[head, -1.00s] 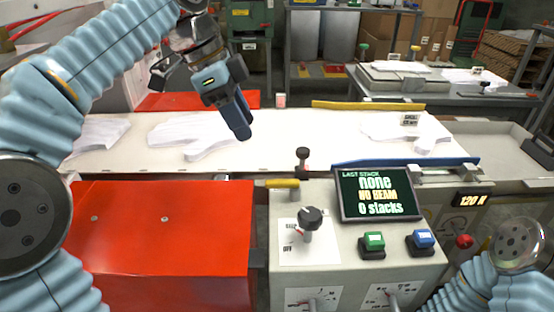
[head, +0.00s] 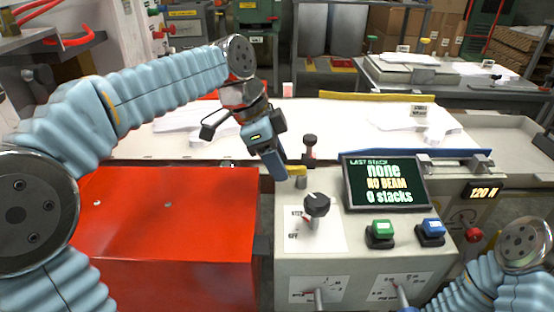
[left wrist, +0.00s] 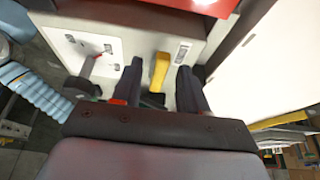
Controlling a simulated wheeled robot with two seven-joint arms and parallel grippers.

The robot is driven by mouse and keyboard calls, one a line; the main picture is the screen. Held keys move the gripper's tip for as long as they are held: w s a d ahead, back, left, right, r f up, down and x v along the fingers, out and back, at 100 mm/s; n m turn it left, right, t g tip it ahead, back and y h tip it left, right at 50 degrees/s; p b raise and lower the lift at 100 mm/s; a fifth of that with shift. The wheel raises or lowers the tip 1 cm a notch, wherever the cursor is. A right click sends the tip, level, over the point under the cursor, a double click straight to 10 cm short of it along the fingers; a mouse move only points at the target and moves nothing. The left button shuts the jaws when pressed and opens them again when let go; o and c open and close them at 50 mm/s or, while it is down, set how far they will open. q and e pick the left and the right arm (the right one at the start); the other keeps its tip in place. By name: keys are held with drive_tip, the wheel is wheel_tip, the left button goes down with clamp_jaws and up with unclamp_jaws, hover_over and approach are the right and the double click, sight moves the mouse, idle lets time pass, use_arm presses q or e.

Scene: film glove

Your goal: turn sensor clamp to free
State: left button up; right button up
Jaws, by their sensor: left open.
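A short yellow handle (head: 297,171), which I take to be the sensor clamp, sits at the back left edge of the grey control console. My left gripper (head: 276,172) points down at its left end in the head view, and its fingers hide part of it. In the left wrist view the yellow handle (left wrist: 160,72) lies between the two dark, spread fingers of the left gripper (left wrist: 160,66). I cannot tell whether either finger touches it. My right gripper is out of view.
A black knob (head: 317,205) stands on the console. A dark-topped post (head: 310,140) rises behind the handle. A screen (head: 386,183) reads "NO BEAM". Green (head: 380,232) and blue (head: 431,230) buttons sit below it. A red cover (head: 165,230) lies left.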

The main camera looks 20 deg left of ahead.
use_arm(q)
clamp_jaws()
